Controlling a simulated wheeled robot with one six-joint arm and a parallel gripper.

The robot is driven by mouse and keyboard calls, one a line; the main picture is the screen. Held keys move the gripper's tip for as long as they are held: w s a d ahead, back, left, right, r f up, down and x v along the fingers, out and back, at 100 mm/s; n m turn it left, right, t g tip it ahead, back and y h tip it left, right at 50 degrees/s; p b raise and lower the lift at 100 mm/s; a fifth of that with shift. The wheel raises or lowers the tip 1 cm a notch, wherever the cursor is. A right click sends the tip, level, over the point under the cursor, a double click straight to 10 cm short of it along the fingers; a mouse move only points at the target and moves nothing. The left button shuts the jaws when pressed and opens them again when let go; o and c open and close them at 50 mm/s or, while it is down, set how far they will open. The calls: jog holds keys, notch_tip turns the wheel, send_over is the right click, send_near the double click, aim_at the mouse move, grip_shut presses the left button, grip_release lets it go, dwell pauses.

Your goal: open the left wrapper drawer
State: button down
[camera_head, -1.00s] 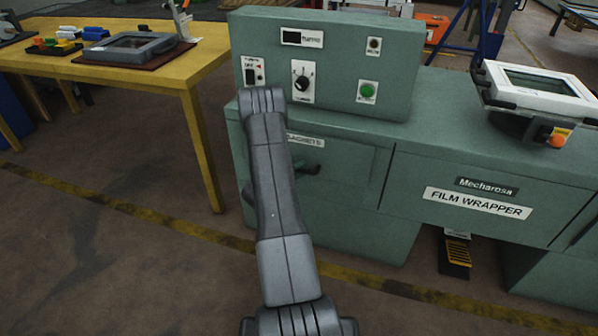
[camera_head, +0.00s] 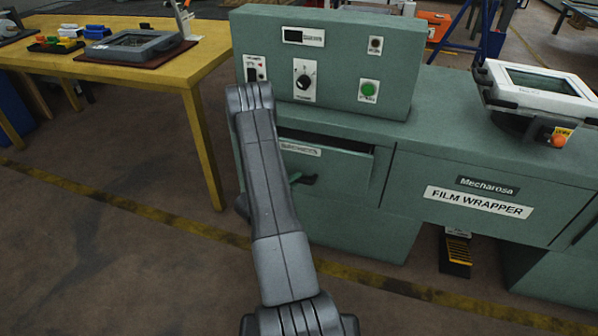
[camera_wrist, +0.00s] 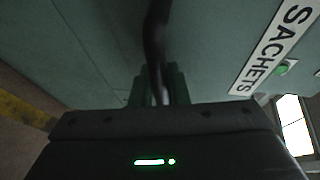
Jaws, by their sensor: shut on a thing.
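The left wrapper drawer (camera_head: 335,168) is the green front labelled SACHETS on the film wrapper. It stands partly out, with a dark gap along its top edge. Its dark handle (camera_head: 305,180) shows just right of my arm in the head view. In the wrist view the handle (camera_wrist: 157,40) runs down between the fingers of my gripper (camera_wrist: 159,92), which is shut on it. The SACHETS label (camera_wrist: 272,48) is at the upper right there. My arm hides the gripper and part of the drawer in the head view.
The control box (camera_head: 330,62) with a dial and green button stands on the machine above the drawer. A screen unit (camera_head: 535,90) is at the right. A yellow table (camera_head: 185,75) stands at the left. The floor (camera_head: 120,255) at front left is clear.

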jog(key=s+a, duration=0.2)
jog(key=s, duration=0.6)
jog(key=s+a, duration=0.3)
jog(key=s, duration=0.5)
jog(key=shift+s+a, duration=0.25)
jog(key=shift+s, duration=0.1)
jog(key=c, duration=1.4)
grip_release()
jog(key=p+v, duration=0.2)
jog(key=v, duration=1.1)
jog(key=shift+s+a, duration=0.25)
jog(key=shift+d, duration=0.1)
jog(key=b+x, duration=0.1)
jog(key=x, duration=1.2)
jog(key=shift+w, duration=0.25)
jog(key=shift+d+r, duration=0.1)
jog(key=shift+d, duration=0.1)
